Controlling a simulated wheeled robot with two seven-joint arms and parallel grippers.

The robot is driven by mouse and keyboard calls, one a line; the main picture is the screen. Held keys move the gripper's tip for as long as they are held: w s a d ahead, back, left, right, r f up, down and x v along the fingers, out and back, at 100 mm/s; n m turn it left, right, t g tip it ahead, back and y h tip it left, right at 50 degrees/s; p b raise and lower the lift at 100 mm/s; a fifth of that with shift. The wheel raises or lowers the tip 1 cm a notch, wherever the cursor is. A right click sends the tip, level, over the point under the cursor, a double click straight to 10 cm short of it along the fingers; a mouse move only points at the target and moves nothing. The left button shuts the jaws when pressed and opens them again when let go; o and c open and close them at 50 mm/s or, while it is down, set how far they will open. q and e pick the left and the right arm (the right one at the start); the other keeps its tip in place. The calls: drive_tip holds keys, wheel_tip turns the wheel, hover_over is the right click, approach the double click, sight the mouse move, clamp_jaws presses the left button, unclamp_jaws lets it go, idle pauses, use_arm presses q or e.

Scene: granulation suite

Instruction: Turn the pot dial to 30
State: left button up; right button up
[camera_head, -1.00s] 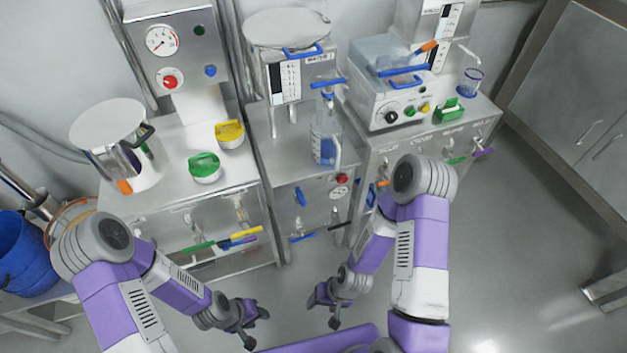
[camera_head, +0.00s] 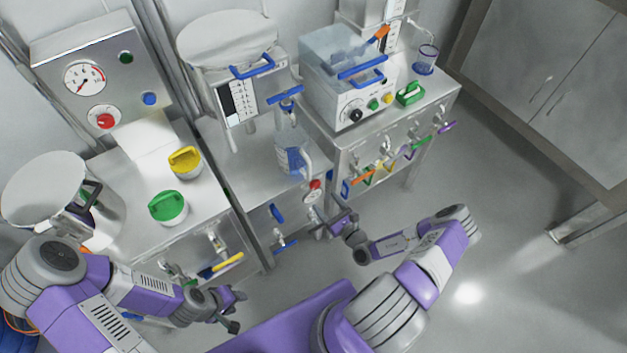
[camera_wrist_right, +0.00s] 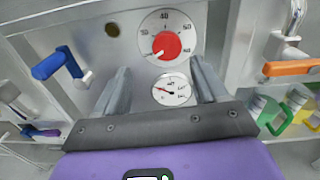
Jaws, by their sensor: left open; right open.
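A red dial knob (camera_wrist_right: 166,46) on a white numbered disc sits on a steel front panel in the right wrist view. 40 is at the top of the scale, and a pale mark on the knob points to the lower left. The same knob (camera_head: 315,184) is small in the head view, on the middle bench front. My right gripper (camera_wrist_right: 160,78) is open and empty, facing the panel, its fingers either side of a small gauge (camera_wrist_right: 172,89) below the dial. It also shows in the head view (camera_head: 338,226). My left gripper (camera_head: 232,308) is open and empty, low at the left.
A blue valve handle (camera_wrist_right: 60,63) lies left of the dial and an orange one (camera_wrist_right: 290,67) right. Another red knob (camera_head: 104,119) is on the left cabinet. A spray bottle (camera_head: 291,150) stands on the middle bench. Open floor lies to the right.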

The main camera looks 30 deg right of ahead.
sight(316, 186)
drive_tip(key=shift+h, duration=0.3)
drive_tip(key=w+b, duration=0.1)
drive_tip(key=w, duration=0.5)
drive_tip(key=shift+w+d+f+b, duration=0.1)
drive_tip(key=shift+w+d+b, duration=0.05)
drive_tip(key=shift+w+b, duration=0.15)
drive_tip(key=shift+w+m, duration=0.3)
drive_tip(key=shift+w, duration=0.1)
drive_tip(key=shift+c, duration=0.2)
drive_tip(key=c, duration=1)
